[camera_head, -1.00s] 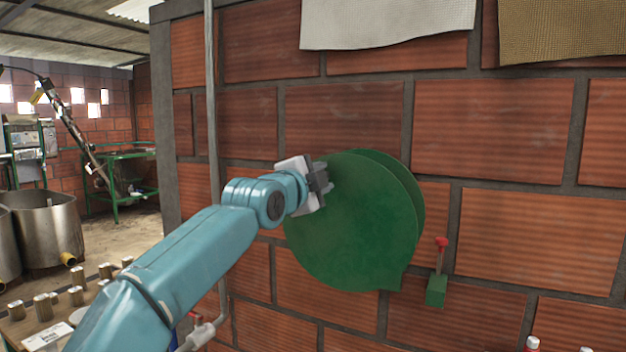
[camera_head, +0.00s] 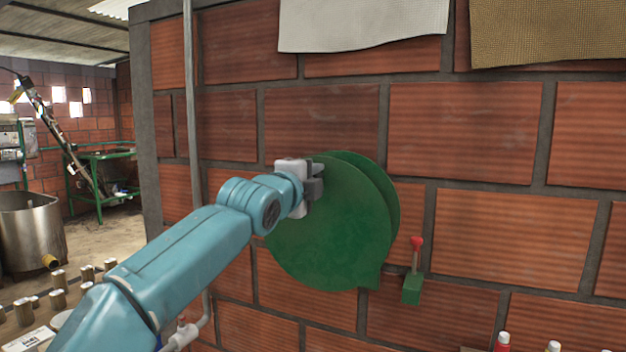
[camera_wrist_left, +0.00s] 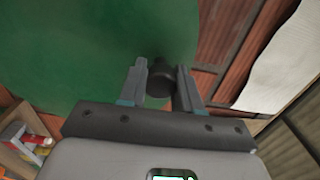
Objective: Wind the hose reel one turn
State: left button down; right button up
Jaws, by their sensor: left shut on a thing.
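The hose reel is a green double disc (camera_head: 330,235) fixed to the brick wall, in the middle of the head view. The green disc face (camera_wrist_left: 90,60) also fills much of the left wrist view. A short dark handle knob (camera_wrist_left: 160,78) stands out from the disc. My left gripper (camera_head: 316,180) is at the disc's upper left edge. In the left wrist view my left gripper (camera_wrist_left: 161,85) has its two fingers on either side of the knob and is shut on it. No hose shows. My right gripper is not in view.
A green box with a red-knobbed lever (camera_head: 412,285) is on the wall right of the reel. A grey pipe (camera_head: 191,120) runs down the wall at left. Cloths (camera_head: 362,22) hang above. Bottles (camera_head: 502,342) stand at the bottom right.

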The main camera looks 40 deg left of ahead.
pick_arm(q)
jog(key=c, duration=0.8)
grip_release()
jog(key=shift+d, duration=0.1)
jog(key=b+v, duration=0.6)
jog(key=v, duration=1)
jog(key=shift+s+d, duration=0.1)
jog(key=shift+s, duration=0.1)
